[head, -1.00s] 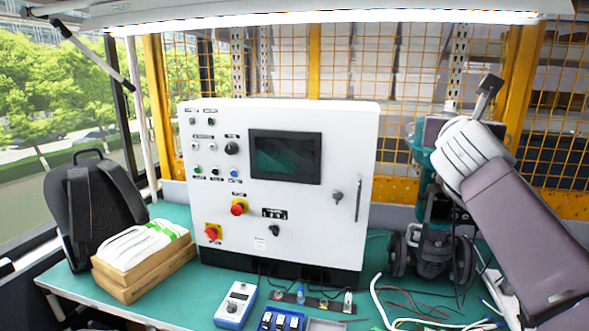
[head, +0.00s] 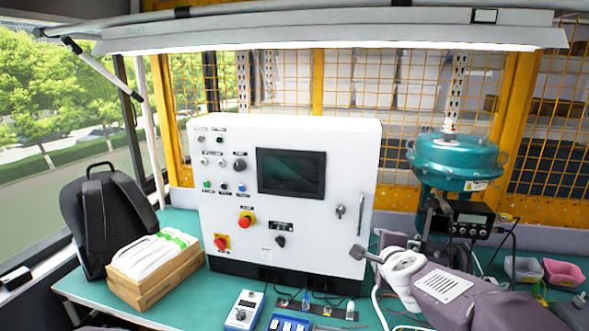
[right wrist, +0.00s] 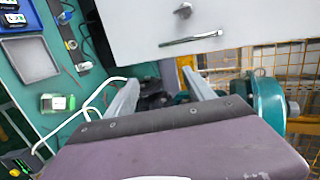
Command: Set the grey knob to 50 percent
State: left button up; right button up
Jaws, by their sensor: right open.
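The white control cabinet (head: 330,225) stands on the bench with a dark screen. A round dark-grey knob (head: 240,165) sits left of the screen; its pointer setting is too small to read. A black selector (head: 281,241) is lower on the panel. My right gripper (head: 360,253) is near the cabinet's lower right corner, well away from the round knob. In the right wrist view its two fingers (right wrist: 161,80) are apart, with nothing seen between them. My left gripper is out of view.
A teal valve actuator (head: 455,162) with a positioner display (head: 470,224) stands on the right. A backpack (head: 100,220) and a cardboard box (head: 150,290) are at the left. Red buttons (head: 245,220) protrude from the panel. Cables lie on the bench.

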jog(key=s+a+f+n+g+y, duration=0.1)
jog(key=s+a+f+n+g, duration=0.1)
jog(key=s+f+n, duration=0.4)
jog(key=s+a+f+n+g+y, duration=0.1)
jog(key=s+a+f+n+g, duration=0.15)
jog(key=f, duration=0.45)
jog(key=s+d+f+n+g, duration=0.1)
jog(key=s+f+n+g, duration=0.2)
jog(key=s, duration=0.5)
jog(key=s+f+n+g, duration=0.4)
jog(key=s+f+n, duration=0.2)
jog(key=s+n, duration=0.2)
jog(key=shift+s+d+f, duration=0.25)
jog(key=shift+s+d, duration=0.15)
jog(key=shift+s, duration=0.4)
